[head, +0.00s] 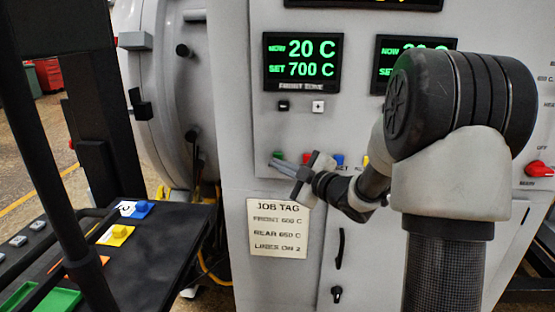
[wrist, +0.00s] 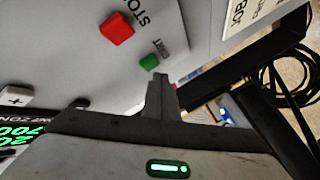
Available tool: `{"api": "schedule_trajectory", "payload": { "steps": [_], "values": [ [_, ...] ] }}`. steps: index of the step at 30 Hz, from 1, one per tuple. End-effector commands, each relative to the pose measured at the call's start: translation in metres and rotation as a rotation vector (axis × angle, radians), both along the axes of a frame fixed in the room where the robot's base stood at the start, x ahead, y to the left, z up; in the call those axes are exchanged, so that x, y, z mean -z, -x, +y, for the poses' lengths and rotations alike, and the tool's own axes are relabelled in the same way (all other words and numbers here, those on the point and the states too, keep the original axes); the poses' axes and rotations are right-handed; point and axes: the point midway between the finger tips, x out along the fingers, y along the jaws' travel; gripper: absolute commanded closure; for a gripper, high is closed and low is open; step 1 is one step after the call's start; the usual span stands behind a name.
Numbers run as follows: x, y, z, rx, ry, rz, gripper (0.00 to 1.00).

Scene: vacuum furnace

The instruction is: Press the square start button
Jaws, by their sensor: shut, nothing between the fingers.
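The square green button (head: 278,155) sits at the left end of a row of coloured buttons on the grey furnace panel. It also shows in the wrist view (wrist: 149,62), with a small label beside it that is hard to read. My gripper (head: 273,163) is shut and empty, its fingertips just below the green button in the head view. In the wrist view the fingertips (wrist: 158,78) point at the panel close beside the green button. I cannot tell whether they touch the panel. The square red button (head: 307,158), also in the wrist view (wrist: 117,29), is labelled with letters starting "STO".
Blue (head: 338,159) and yellow (head: 366,160) buttons continue the row, partly behind my arm. A front display (head: 303,62) reads 20 C, set 700 C. A job tag (head: 277,228) hangs below. A dark tray (head: 150,250) with coloured pieces stands left. A red knob (head: 539,169) is far right.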

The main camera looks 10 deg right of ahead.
Motion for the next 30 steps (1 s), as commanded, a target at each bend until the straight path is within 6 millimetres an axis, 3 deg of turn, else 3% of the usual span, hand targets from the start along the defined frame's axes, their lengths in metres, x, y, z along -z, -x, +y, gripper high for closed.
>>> {"api": "schedule_trajectory", "payload": {
  "steps": [30],
  "values": [
    [0.0002, -0.0115, -0.0036, 0.0, 0.0, 0.0, 1.0]
  ]
}}
